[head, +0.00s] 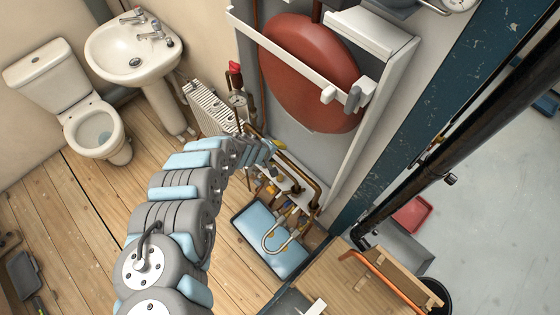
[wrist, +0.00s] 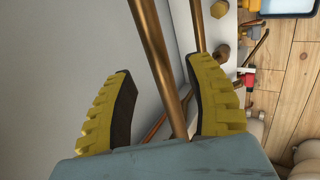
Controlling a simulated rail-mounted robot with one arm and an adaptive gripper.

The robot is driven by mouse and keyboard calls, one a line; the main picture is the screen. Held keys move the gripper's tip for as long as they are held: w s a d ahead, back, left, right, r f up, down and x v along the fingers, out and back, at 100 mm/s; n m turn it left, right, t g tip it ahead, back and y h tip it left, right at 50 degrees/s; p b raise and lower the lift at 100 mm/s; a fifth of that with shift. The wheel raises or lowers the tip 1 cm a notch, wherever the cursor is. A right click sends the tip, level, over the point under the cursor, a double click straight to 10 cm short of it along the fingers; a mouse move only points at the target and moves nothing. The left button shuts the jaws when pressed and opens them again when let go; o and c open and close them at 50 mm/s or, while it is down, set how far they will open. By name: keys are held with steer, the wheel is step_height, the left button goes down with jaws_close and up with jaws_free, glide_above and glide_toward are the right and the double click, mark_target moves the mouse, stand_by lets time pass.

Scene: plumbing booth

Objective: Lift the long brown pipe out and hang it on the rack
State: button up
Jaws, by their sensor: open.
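My gripper (wrist: 160,72) is open, with two yellow ribbed fingers and dark pads. In the wrist view, a long brown copper pipe (wrist: 162,62) runs down the picture between the fingers, nearer the right one. No pad visibly touches it, and its ends are out of view. In the head view, my arm reaches down to copper pipework (head: 300,172) below the red vessel; my gripper is too small and hidden there to make out.
A thinner copper pipe (wrist: 197,25) stands close by the right finger. A pale wall lies at the left of the wrist view. The red vessel (head: 312,75), white radiator (head: 213,108) and blue tray (head: 262,232) surround the pipework.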

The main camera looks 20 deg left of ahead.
mark_target(278, 154)
steer(key=shift+b+x, duration=0.5)
steer(key=shift+x, duration=1.1)
jaws_close()
